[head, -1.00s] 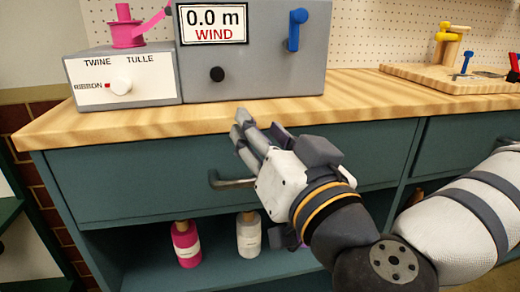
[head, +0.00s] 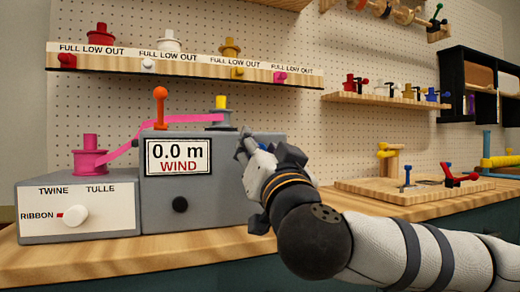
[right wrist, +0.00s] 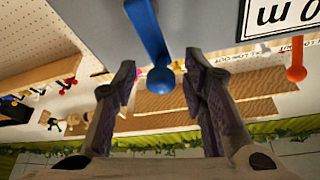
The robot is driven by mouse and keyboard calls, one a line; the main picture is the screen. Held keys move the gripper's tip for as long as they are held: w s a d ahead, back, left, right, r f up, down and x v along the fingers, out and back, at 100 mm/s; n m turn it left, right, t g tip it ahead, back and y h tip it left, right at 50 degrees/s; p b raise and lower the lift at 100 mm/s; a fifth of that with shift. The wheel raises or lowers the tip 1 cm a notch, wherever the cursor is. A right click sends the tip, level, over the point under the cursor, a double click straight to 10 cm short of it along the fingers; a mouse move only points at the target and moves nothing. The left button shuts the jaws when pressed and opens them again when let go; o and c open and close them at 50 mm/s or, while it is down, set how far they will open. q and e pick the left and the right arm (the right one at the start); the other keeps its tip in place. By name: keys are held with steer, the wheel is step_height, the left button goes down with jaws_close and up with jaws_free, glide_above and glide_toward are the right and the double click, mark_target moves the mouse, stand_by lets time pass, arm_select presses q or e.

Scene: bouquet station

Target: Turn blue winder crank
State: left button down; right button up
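The winder (head: 215,185) is a grey box on the bench with a sign reading "0.0 m WIND" (head: 178,157). Its blue crank (right wrist: 150,38) shows in the right wrist view, with its round knob between my finger pads and a gap on both sides. In the head view the crank is hidden behind my right gripper (head: 243,146), which is at the winder's right front. My right gripper (right wrist: 162,78) is open and empty. My left gripper is in neither current view.
An orange lever (head: 160,108) stands on the winder. Pink ribbon (head: 150,122) runs from a pink spool (head: 90,155) across its top. The selector box (head: 75,210) stands to the left. A wooden board (head: 410,190) with small tools lies to the right. A shelf (head: 185,72) hangs above.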

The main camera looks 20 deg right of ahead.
jaws_close()
